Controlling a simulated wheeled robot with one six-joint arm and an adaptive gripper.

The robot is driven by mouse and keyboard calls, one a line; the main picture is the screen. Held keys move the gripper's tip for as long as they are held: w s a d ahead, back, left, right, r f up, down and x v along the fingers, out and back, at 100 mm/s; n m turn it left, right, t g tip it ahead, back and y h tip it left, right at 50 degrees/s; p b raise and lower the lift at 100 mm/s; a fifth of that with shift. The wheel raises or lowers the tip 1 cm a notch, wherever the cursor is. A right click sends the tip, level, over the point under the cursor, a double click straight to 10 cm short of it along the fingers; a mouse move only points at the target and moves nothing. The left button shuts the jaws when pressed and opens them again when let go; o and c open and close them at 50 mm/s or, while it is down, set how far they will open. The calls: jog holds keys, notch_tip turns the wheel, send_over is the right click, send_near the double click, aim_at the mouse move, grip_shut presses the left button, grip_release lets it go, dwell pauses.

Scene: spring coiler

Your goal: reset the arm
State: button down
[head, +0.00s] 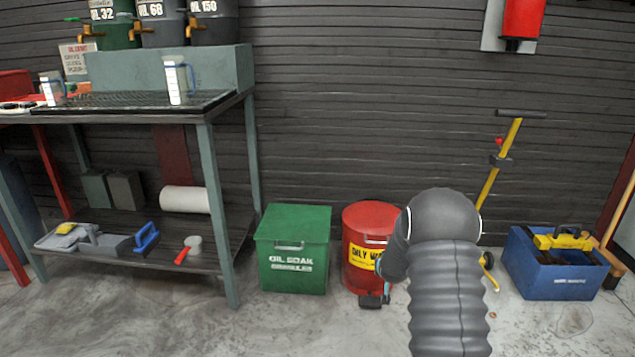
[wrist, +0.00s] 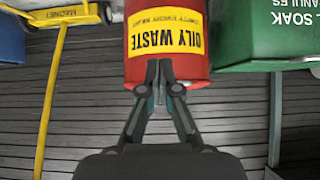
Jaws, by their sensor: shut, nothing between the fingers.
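My gripper (wrist: 160,75) shows in the wrist view with its two fingers together and nothing between them. Its tips overlap the lower part of the red oily waste can (wrist: 190,15) with the yellow label; I cannot tell whether they touch it. In the head view my dark arm covers the right side of that can (head: 368,222), and my gripper is mostly hidden behind the arm.
A green oil soak bin (head: 293,250) stands left of the can. A workbench (head: 225,215) with measuring jugs is at the left. A yellow-handled magnet sweeper (head: 490,185) and a blue crate (head: 555,285) stand at the right. Front floor is clear.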

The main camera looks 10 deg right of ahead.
jog(key=s+a+f+g+y, duration=0.1)
jog(key=s+a+g, duration=0.15)
jog(key=s, duration=0.45)
jog(key=s+a+f+g, duration=0.1)
jog(key=s+f+g, duration=0.15)
jog(key=s, duration=0.45)
jog(key=s+a+r+p, duration=0.2)
jog(key=s+a+r, duration=0.1)
jog(key=s+r, duration=0.8)
jog(key=s+a+r+n+p, duration=0.1)
jog(key=s+a+r+p, duration=0.2)
jog(key=s+r, duration=0.9)
jog(key=s+a+r+n+y+p, duration=0.1)
jog(key=s+a+r, duration=0.4)
jog(key=s+r, duration=0.6)
notch_tip(320, 180, up, 5)
jog(key=shift+s+f+t+p, duration=0.15)
jog(key=shift+t+p, duration=0.25)
jog(key=shift+p, duration=0.45)
